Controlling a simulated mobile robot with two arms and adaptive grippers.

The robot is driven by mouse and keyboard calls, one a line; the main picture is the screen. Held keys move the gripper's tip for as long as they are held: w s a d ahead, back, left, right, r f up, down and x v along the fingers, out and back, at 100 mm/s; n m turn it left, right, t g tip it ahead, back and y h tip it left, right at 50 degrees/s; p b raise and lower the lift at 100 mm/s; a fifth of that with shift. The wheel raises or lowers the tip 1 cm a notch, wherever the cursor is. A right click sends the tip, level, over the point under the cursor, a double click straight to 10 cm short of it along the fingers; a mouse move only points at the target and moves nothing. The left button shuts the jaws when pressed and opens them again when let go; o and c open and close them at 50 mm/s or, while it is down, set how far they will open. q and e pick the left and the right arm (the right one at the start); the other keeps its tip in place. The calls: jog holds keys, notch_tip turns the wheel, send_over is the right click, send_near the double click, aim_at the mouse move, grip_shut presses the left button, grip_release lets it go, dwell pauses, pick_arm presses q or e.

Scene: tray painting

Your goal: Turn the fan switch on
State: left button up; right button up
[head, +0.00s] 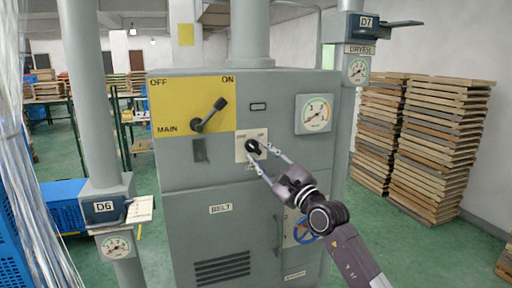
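A small pale switch plate (240,149) with a round black knob (251,146) is set in the front of the grey cabinet, below the yellow panel. I take it for the fan switch, but its small lettering and the label under it are too small or covered to read. My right gripper (255,151) reaches in from the lower right. Its two thin fingers are spread apart, with the tips close at the knob's right and lower sides. I cannot tell whether they touch it. My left gripper is not in view.
The yellow MAIN panel (175,97) carries a large black lever (211,114), tilted toward ON. A gauge (315,113) sits right of the switch, and a blue handwheel (306,230) lies below.

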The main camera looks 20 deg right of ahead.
jog(key=shift+x, duration=1.05)
jog(key=shift+c, duration=0.6)
grip_shut()
